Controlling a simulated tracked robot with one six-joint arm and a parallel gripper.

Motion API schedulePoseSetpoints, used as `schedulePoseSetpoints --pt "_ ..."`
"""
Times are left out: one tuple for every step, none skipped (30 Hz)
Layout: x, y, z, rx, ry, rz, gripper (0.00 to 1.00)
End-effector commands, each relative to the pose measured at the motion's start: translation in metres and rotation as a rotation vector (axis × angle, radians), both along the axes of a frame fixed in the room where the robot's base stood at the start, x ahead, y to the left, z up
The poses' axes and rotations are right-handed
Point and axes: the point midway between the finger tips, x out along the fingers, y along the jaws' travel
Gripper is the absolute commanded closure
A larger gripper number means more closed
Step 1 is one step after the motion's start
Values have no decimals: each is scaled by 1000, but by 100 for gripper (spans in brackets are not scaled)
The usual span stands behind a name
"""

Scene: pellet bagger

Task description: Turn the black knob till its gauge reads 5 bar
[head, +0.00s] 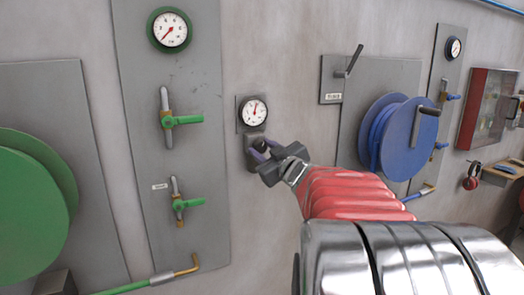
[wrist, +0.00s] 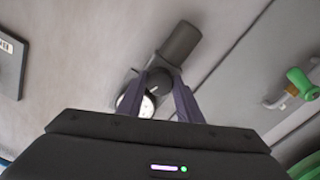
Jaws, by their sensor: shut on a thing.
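The black knob (head: 260,144) sits on a dark fitting on the wall, just below its gauge. The gauge (head: 254,111) has a white face in a dark square mount; its red needle points nearly straight up, slightly right. The numbers are too small to read. My gripper (head: 259,153) is at the knob, its fingers shut on it. In the wrist view my gripper (wrist: 163,80) has a finger on either side of the knob's dark fitting (wrist: 181,42), and the gauge (wrist: 147,105) shows partly behind the left finger.
To the left a grey panel (head: 205,235) carries a green-rimmed gauge (head: 169,30) and green valves (head: 186,120). A green reel (head: 30,200) is at far left. A blue hose reel (head: 408,140) and a lever (head: 350,62) are on the right. The wall around the knob is clear.

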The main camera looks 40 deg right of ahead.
Motion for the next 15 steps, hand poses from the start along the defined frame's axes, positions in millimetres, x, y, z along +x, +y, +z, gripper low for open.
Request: schedulePoseSetpoints --pt "0 0 -1 -20 7 0 90" --pt "0 0 -1 -30 10 0 90" --pt "0 1 -1 -44 14 0 90" --pt "0 1 -1 -50 16 0 90" --pt "0 1 -1 -57 19 1 90" --pt "0 1 -1 -65 21 1 90" --pt "0 1 -1 -69 22 1 90" --pt "0 1 -1 -71 23 1 90" --pt "0 1 -1 -74 24 1 90" --pt "0 1 -1 -75 24 1 90" --pt "0 1 -1 -75 24 1 90" --pt "0 1 -1 -75 24 1 90" --pt "0 1 -1 -76 23 2 90" --pt "0 1 -1 -75 24 3 90" --pt "0 1 -1 -75 24 3 90"
